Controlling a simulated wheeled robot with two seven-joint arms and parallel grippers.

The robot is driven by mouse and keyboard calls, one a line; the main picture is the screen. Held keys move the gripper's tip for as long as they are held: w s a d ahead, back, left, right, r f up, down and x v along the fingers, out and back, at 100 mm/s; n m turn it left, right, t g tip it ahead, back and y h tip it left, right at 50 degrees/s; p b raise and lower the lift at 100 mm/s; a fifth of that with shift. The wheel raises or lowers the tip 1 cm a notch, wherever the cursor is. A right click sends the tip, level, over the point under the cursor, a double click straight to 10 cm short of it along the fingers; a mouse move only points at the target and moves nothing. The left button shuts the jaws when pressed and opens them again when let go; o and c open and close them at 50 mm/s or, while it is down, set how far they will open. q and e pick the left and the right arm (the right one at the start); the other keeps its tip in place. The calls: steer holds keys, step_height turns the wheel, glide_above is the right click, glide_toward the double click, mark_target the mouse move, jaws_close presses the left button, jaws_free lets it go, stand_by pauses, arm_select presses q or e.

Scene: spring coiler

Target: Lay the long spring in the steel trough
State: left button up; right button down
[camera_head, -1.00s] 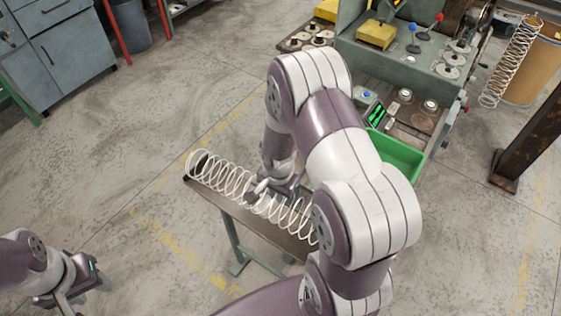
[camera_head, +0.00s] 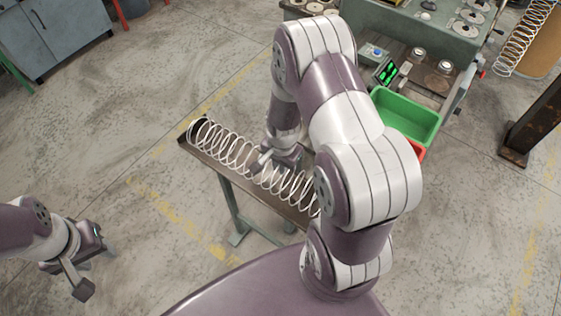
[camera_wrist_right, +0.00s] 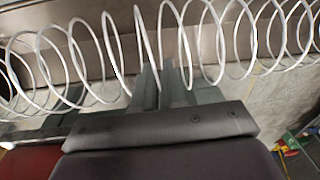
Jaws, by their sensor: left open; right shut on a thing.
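The long spring (camera_head: 232,150) is a row of white wire coils stretched along the steel trough (camera_head: 236,174), a long, narrow, dark channel on a stand. My right gripper (camera_head: 275,163) is shut on the spring near its middle. In the right wrist view the spring (camera_wrist_right: 113,45) crosses the whole picture, with the fingers (camera_wrist_right: 165,85) at its middle coils. The coils overlap the trough, and I cannot tell whether they touch its floor. My right arm hides the area by the spring's right end. My left gripper (camera_head: 98,270) is open and empty, low at the left, apart from the trough.
A green bin (camera_head: 405,115) and a red bin (camera_head: 417,149) stand right of my right arm, beside the coiler bench (camera_head: 425,25). A rusty post (camera_head: 530,125) stands at the right. The floor left of the trough is clear.

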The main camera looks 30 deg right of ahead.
steer(key=shift+f, duration=0.15)
steer(key=c, duration=1.1)
jaws_free()
steer(key=r, duration=0.8)
steer(key=s+r, duration=0.1)
steer(key=r, duration=0.3)
steer(key=shift+s+a+r, duration=0.1)
steer(key=shift+a+r, duration=0.05)
steer(key=shift+r, duration=0.2)
